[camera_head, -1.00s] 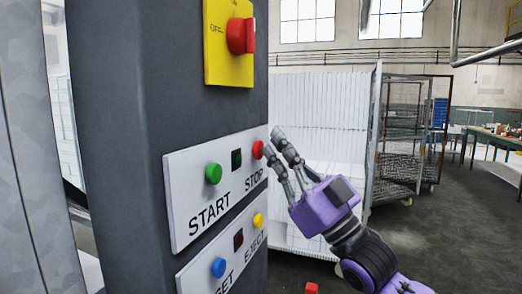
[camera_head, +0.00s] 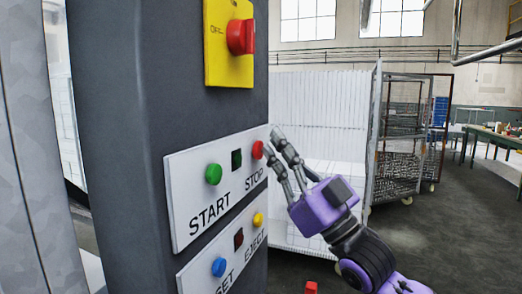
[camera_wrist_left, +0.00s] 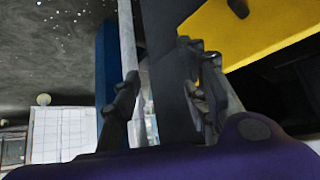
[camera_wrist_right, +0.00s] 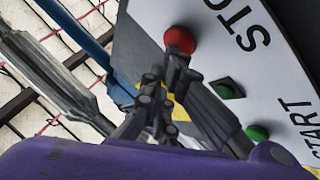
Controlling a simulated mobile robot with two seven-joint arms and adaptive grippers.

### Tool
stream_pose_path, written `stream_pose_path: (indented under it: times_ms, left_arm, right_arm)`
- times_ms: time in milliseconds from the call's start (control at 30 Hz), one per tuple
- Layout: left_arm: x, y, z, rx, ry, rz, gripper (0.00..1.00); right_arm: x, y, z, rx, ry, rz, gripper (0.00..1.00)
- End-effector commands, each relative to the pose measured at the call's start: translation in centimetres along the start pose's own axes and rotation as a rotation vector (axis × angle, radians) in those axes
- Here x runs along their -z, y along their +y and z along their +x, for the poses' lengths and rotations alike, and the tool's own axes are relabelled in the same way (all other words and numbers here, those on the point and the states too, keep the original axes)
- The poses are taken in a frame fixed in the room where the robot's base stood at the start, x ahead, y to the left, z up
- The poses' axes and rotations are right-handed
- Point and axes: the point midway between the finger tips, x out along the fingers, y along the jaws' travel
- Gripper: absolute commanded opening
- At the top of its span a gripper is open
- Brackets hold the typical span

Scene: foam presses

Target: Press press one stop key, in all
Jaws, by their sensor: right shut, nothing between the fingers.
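The red STOP key (camera_head: 257,149) sits at the upper right of the white START/STOP panel (camera_head: 190,228) on the dark press column. My right gripper (camera_head: 280,142) is just right of the key, its fingers pointing towards the panel. In the right wrist view, the red key (camera_wrist_right: 179,40) shows just beyond the shut, empty fingertips (camera_wrist_right: 172,72). I cannot tell whether they touch it. My left gripper (camera_wrist_left: 168,72) shows only in the left wrist view, its fingers apart with nothing held between them.
The green START key (camera_head: 213,174) and a dark square lamp (camera_head: 236,159) share the panel. Below is a panel with a blue key (camera_head: 218,267) and a yellow EJECT key (camera_head: 258,219). A red OFF switch (camera_head: 240,37) is above. A wire cage trolley (camera_head: 398,165) stands behind right.

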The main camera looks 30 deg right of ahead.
Motion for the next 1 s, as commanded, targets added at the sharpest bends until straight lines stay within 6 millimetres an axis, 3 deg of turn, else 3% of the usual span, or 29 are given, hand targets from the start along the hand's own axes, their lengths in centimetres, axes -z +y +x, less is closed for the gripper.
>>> stream_pose_path:
  times_ms: [567,1000]
  left_arm:
    - [1.4,0.1,0.4,-0.004,0.023,0.002,0.40]
    - [1.5,0.0,-0.1,-0.001,0.022,0.001,0.40]
  right_arm:
    - [0.7,0.7,-1.0,0.000,-0.001,0.000,0.00]
    - [2.8,2.8,-3.9,0.000,-0.001,-0.002,0.00]
